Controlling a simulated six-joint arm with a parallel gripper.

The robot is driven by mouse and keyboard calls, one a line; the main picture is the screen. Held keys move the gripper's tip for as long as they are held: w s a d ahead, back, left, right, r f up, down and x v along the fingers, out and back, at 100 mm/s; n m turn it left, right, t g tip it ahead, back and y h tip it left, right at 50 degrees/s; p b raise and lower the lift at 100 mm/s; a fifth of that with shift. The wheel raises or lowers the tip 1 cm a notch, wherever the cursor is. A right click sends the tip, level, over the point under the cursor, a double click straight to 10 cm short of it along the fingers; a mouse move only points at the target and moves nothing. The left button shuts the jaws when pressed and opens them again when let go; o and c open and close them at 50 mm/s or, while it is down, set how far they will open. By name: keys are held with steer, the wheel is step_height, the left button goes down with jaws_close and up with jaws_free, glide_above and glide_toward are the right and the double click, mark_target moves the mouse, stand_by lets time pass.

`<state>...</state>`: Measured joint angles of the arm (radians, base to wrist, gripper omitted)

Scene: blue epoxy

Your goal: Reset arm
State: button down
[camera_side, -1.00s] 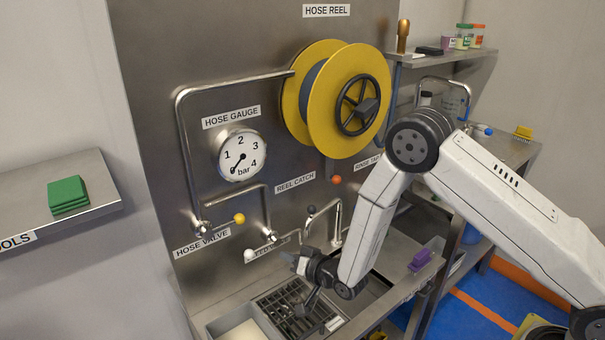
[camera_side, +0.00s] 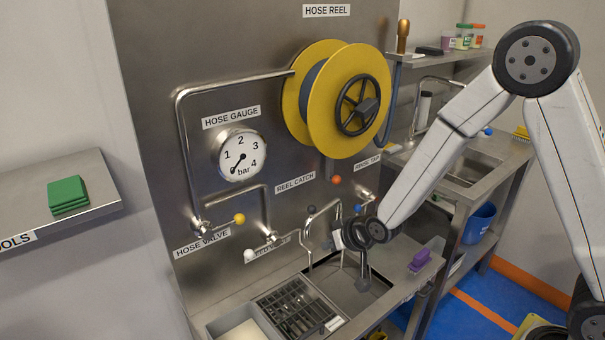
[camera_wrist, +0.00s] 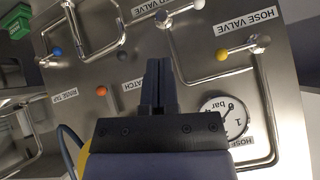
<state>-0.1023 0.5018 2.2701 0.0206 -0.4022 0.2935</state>
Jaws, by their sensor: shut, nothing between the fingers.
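My gripper (camera_side: 342,239) is in front of the steel panel (camera_side: 165,130), above the sink counter and below the rinse tap label. In the wrist view its two dark fingers (camera_wrist: 158,68) lie together, with nothing between them. They point towards the panel, which appears upside down there. My gripper looks clear of the taps, though the exact gap to the panel cannot be told. Part of the sink behind my wrist is hidden.
The hose valve's yellow knob (camera_side: 239,218), the orange reel catch knob (camera_side: 337,180) and the blue rinse tap knob (camera_side: 357,209) stick out nearby. The yellow hose reel (camera_side: 322,105) is above.

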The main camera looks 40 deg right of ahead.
steer(key=s+d+r+n+g, duration=0.1)
steer(key=s+d+r+g, duration=0.1)
steer(key=s, duration=0.6)
steer(key=s+d+r+n+g, duration=0.1)
steer(key=s+g, duration=0.3)
steer(key=s, duration=0.4)
steer(key=shift+s+d+r+h, duration=0.4)
steer(key=shift+d+r, duration=0.35)
steer(key=shift+r, duration=0.05)
